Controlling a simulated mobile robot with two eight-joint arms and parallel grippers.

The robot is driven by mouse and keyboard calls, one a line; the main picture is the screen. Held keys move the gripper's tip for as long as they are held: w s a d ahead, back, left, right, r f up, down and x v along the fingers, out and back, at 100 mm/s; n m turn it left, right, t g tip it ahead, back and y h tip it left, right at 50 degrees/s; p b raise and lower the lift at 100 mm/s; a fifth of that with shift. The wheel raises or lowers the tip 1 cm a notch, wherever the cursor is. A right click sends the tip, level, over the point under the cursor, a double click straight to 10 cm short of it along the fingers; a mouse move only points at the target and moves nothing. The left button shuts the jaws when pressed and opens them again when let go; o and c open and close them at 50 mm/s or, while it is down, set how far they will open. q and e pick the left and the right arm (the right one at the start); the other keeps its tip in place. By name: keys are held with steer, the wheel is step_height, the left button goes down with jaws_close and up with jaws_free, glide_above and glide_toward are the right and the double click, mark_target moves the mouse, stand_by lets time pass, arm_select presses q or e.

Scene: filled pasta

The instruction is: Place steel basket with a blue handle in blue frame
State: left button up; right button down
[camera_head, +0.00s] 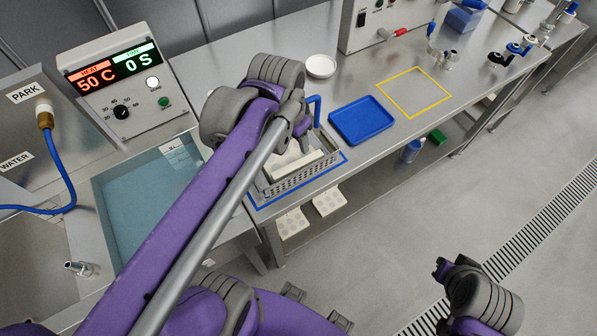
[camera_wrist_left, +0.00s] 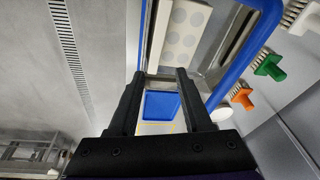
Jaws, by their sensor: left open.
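The steel basket with a blue handle (camera_head: 317,112) stands at the near edge of the steel counter, partly hidden by my left arm. Its perforated wall (camera_head: 302,178) shows, with pale contents inside. The blue frame (camera_head: 290,194) is an outline on the counter, showing along the basket's near and right sides. The basket appears to stand inside it. My left gripper (camera_head: 300,125) is open beside the handle. Its two black fingers (camera_wrist_left: 160,85) are apart in the left wrist view, with nothing clearly held between them. My right gripper (camera_head: 445,270) is over the floor; its jaw is unclear.
A blue tray (camera_head: 362,120) lies right of the basket, and a yellow frame (camera_head: 415,92) beyond it is empty. A white bowl (camera_head: 320,66) stands behind. A water basin (camera_head: 150,195) and a control box (camera_head: 125,80) are at left. White moulds (camera_head: 329,201) lie below the counter.

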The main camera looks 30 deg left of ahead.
arm_select(q)
steer(key=s+d+f+n+t, duration=0.2)
steer(key=s+d+f+t, duration=0.1)
steer(key=f, duration=0.5)
steer(key=s+d, duration=0.1)
steer(key=s, duration=0.1)
steer(key=shift+s+d+f, duration=0.2)
steer(key=shift+s+d, duration=0.15)
stand_by(0.3)
